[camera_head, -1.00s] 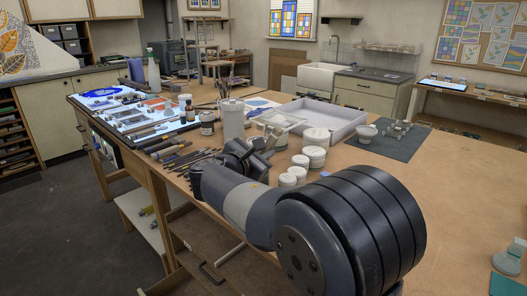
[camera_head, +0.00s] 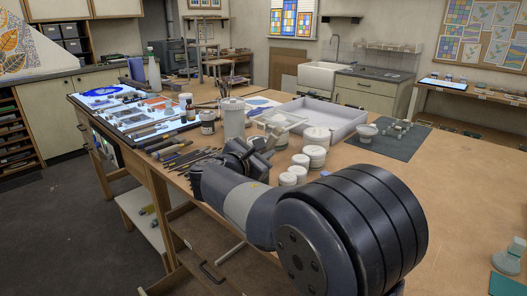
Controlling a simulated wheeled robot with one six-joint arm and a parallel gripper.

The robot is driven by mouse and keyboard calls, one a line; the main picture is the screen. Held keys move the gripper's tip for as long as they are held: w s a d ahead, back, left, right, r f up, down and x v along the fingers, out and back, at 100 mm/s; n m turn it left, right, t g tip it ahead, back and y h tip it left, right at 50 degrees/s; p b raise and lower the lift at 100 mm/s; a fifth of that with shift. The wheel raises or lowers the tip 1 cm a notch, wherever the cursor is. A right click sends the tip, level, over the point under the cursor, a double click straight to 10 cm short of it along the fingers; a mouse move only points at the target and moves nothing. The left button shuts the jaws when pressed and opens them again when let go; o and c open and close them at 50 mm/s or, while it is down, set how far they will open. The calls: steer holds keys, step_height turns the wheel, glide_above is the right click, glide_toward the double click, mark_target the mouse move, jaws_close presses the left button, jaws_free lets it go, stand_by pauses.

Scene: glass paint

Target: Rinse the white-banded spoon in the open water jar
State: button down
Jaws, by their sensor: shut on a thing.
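My gripper (camera_head: 258,151) is at the far end of my arm, low over the bench, just right of and nearer than a tall pale cylindrical jar (camera_head: 233,119). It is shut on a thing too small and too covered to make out. I cannot pick out the white-banded spoon or its band. The tall jar stands upright with a narrow piece showing at its top. I cannot tell whether this is the open water jar, or whether there is water in it.
White lidded pots (camera_head: 315,155) stand close right of my gripper. A pale tray (camera_head: 345,122) lies behind them. Brushes and tools (camera_head: 190,160) lie to the left, by a lit panel (camera_head: 125,112).

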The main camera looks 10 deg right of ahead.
mark_target(275, 132)
steer(key=shift+w+d, duration=0.15)
steer(key=shift+w, duration=0.15)
steer(key=shift+r, duration=0.1)
steer(key=shift+s+d+r+p, duration=0.2)
steer(key=shift+d+r+p, duration=0.15)
steer(key=shift+r+p, duration=0.4)
steer(key=shift+s+d+r+p, duration=0.15)
steer(key=shift+d+r+p, duration=0.3)
steer(key=shift+r, duration=0.45)
steer(key=shift+s+d+r+p, duration=0.2)
steer(key=shift+d+r+p, duration=0.1)
steer(key=shift+r+p, duration=0.5)
step_height(275, 132, up, 4)
steer(key=p, duration=0.3)
steer(key=shift+r+p, duration=0.2)
steer(key=shift+p, duration=0.1)
